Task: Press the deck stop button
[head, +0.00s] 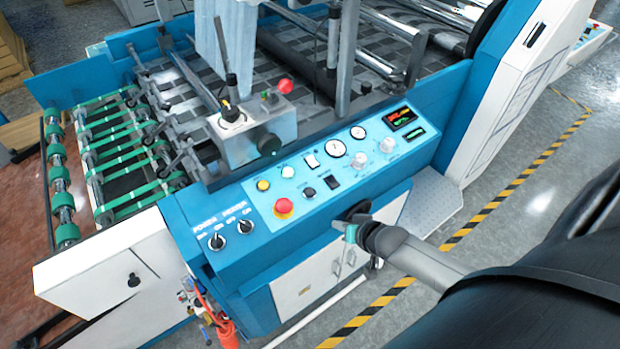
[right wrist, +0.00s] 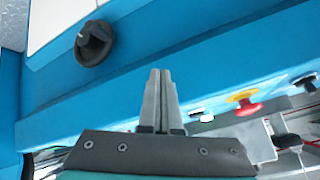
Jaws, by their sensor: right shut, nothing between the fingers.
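A red mushroom button (head: 284,206) on a yellow base sits on the sloped blue control panel, right of two black selector switches. It also shows in the right wrist view (right wrist: 244,97), right of my fingers. A second red knob (head: 285,86) is on the grey box above the panel. I cannot read which one is labelled deck stop. My right gripper (head: 342,227) is in front of the panel's lower edge, right of and below the mushroom button and apart from it. Its fingers (right wrist: 158,78) are shut and empty. My left gripper is not in view.
A black round handle (right wrist: 93,43) sticks out from the machine front near my right gripper. Other buttons, dials (head: 338,148) and the selector switches (head: 217,241) crowd the panel (head: 310,213). The grey box (head: 255,130) stands behind it. The floor in front is open, with a striped line.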

